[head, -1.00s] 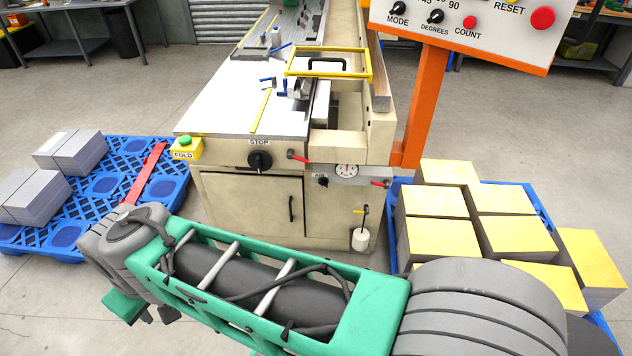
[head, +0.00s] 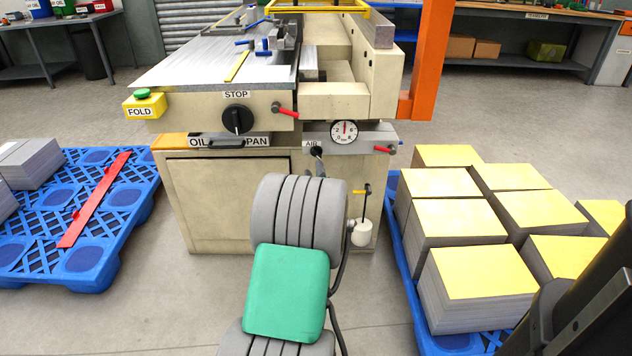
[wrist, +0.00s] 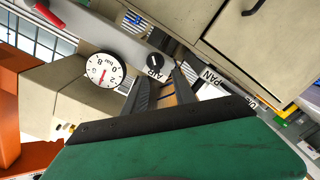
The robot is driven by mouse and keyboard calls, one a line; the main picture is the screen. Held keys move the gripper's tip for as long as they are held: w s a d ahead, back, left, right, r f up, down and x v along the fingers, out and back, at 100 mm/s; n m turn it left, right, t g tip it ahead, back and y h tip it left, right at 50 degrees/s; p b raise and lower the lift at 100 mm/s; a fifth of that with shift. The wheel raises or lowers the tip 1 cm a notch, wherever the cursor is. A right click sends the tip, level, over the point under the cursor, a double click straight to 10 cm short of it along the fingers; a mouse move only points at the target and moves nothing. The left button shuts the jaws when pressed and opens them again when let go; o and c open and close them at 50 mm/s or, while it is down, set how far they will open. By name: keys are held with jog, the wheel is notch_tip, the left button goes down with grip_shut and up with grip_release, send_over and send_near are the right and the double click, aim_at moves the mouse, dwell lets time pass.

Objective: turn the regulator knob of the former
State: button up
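The regulator knob (head: 317,152) is a small black knob with a white mark, by the AIR label on the grey panel of the beige former (head: 222,215). A round pressure gauge (head: 344,132) with a red needle sits to its right. In the wrist view the knob (wrist: 154,64) lies just beyond the fingertips, with the gauge (wrist: 104,71) to its left. My gripper (wrist: 160,78) is open, its two dark fingers apart and pointing at the knob, with nothing between them. Contact with the knob does not show. In the head view my wrist hides most of the gripper.
A larger black STOP knob (head: 237,119) and red-handled levers (head: 287,112) sit near the regulator. A yellow FOLD button box (head: 145,105) is at the left corner. Blue pallets stand on both sides, the right one (head: 403,270) stacked with yellow-topped sheets. An orange post (head: 430,60) rises behind.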

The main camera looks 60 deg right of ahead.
aim_at(316, 155)
jog(key=x, duration=0.2)
jog(key=b+x, duration=0.1)
jog(key=x, duration=0.4)
jog(key=shift+s+d+r, duration=0.2)
jog(key=shift+d, duration=0.3)
jog(key=shift+c, duration=0.5)
grip_shut()
